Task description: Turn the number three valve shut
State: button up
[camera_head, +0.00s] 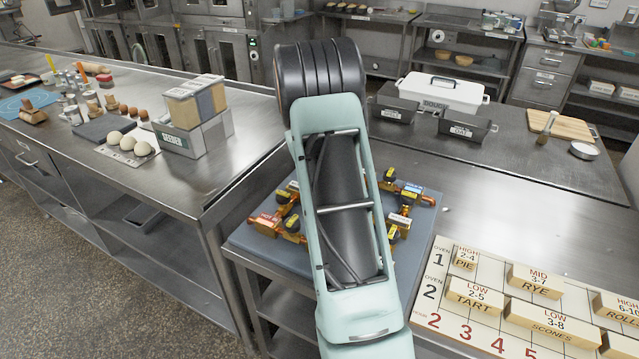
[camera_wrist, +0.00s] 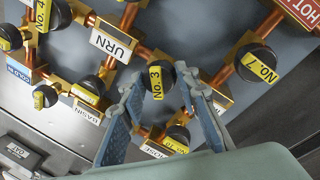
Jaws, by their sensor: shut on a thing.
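The number three valve (camera_wrist: 156,76) has a black knob with a yellow "No. 3" label, near the middle of the wrist view. My gripper (camera_wrist: 161,84) is shut on this knob, one blue-grey finger on each side. The label runs nearly up and down in the wrist view. The valve sits on copper pipework on a blue-grey board (camera_head: 252,240), which stands on the steel table in the head view. There my arm covers the middle of the board, and hides the number three valve and my gripper.
Other black knobs crowd the pipes: number seven (camera_wrist: 256,62) at right, number four (camera_wrist: 52,14) at upper left, and one by the BASIN tag (camera_wrist: 86,113). An URN tag (camera_wrist: 112,40) stands close. An oven chart with labelled blocks (camera_head: 476,296) lies right of the board.

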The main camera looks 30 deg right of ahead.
jog(key=m+p, duration=0.1)
jog(key=m, duration=0.3)
jog(key=shift+w+r+g, duration=0.1)
jog(key=shift+w+g, duration=0.05)
jog(key=shift+g, duration=0.25)
jog(key=shift+d+m+y+p, duration=0.1)
jog(key=shift+m+y+p, duration=0.35)
jog(key=shift+m, duration=1.15)
jog(key=o, duration=1.2)
jog(key=shift+c, duration=0.2)
notch_tip(320, 180, up, 12)
jog(key=w+a, duration=0.1)
jog(key=w, duration=0.1)
jog(key=shift+a, duration=0.25)
jog(key=shift+f, duration=0.2)
